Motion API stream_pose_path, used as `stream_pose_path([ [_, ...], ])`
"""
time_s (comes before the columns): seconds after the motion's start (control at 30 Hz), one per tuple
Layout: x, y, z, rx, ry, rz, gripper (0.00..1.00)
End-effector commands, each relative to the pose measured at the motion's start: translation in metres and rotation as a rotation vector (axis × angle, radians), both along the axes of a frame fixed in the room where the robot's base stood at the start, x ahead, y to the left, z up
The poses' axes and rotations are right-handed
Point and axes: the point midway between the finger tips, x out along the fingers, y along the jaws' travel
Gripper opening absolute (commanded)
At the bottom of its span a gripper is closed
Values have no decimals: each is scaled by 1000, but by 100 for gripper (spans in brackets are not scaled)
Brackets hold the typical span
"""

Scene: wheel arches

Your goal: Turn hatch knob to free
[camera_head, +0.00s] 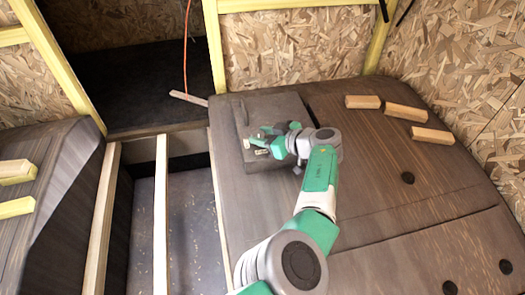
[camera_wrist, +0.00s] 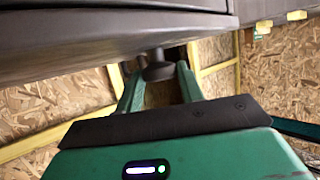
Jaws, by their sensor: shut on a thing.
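The hatch knob (camera_wrist: 158,68) is a dark, rounded knob under the dark edge of the hatch in the wrist view. My gripper (camera_head: 254,146) reaches left over the brown wheel arch, at the raised hatch panel (camera_head: 278,108). In the wrist view its two green fingers (camera_wrist: 160,74) stand on either side of the knob, shut on it. The exact contact is hard to make out. The knob is hidden in the head view. I cannot tell how far it is turned.
Several wooden blocks (camera_head: 405,111) lie on the right part of the wheel arch (camera_head: 390,205). An orange cord (camera_head: 186,50) hangs at the back. Left of the arch is a sunken floor (camera_head: 188,230) with pale wooden battens (camera_head: 160,215). Chipboard walls (camera_head: 290,45) stand behind.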

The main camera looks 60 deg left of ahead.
Motion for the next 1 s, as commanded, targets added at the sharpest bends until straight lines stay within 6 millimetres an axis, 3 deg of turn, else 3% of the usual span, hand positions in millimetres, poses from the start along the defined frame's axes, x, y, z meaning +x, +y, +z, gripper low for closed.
stream_pose_path([
  [0.03,1,1,-10,-1,-4,14,15],
  [0.8,0,1,-1,-1,1,84,15],
  [0.83,0,1,-1,-1,1,84,39],
  [0.93,0,1,-1,-1,0,84,59],
  [1.0,0,1,0,0,0,84,59],
])
